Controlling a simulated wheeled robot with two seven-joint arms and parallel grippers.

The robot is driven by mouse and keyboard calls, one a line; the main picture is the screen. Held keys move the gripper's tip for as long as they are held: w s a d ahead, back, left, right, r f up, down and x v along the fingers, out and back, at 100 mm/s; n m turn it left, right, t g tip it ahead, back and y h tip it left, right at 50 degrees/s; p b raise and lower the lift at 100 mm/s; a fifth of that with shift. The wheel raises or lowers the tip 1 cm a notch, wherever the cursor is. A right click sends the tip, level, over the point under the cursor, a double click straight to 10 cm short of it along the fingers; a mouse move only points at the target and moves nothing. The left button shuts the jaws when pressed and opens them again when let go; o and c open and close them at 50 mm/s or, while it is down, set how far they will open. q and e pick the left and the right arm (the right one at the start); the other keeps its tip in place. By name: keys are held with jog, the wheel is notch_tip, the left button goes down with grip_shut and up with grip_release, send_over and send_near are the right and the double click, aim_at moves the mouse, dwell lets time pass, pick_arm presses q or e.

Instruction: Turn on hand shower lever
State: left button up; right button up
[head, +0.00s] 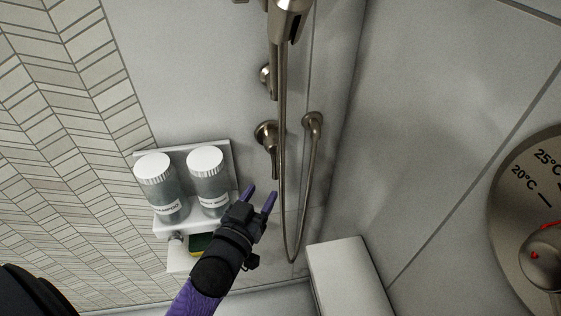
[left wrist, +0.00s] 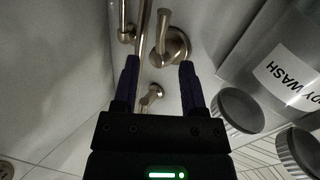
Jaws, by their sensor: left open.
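The shower lever (head: 274,160) is a brushed metal handle hanging down from a round base on the grey wall, left of the hose outlet. In the left wrist view the lever (left wrist: 164,32) shows just beyond the fingertips, between their lines. My left gripper (head: 261,191) is open and empty, just below the lever's lower end and apart from it in the head view. In the left wrist view its two purple fingers (left wrist: 159,63) have nothing between them that I can see them touch. The hand shower (head: 290,18) hangs above, cut off by the top edge. My right gripper is not in view.
The hose (head: 288,235) loops down from the hand shower to its outlet (head: 312,122), close right of my gripper. Two labelled bottles (head: 208,183) stand on a white shelf (head: 184,226) at left. A temperature dial (head: 535,215) is at far right.

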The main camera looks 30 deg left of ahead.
aim_at(274, 172)
pick_arm(q)
jog(key=w, duration=0.2)
jog(key=w+b, duration=0.1)
jog(key=w, duration=0.4)
jog(key=shift+a+f+b, duration=0.15)
jog(key=shift+a+b, duration=0.15)
jog(key=shift+b, duration=0.1)
jog(key=shift+w, duration=0.5)
jog(key=c, duration=0.6)
grip_shut()
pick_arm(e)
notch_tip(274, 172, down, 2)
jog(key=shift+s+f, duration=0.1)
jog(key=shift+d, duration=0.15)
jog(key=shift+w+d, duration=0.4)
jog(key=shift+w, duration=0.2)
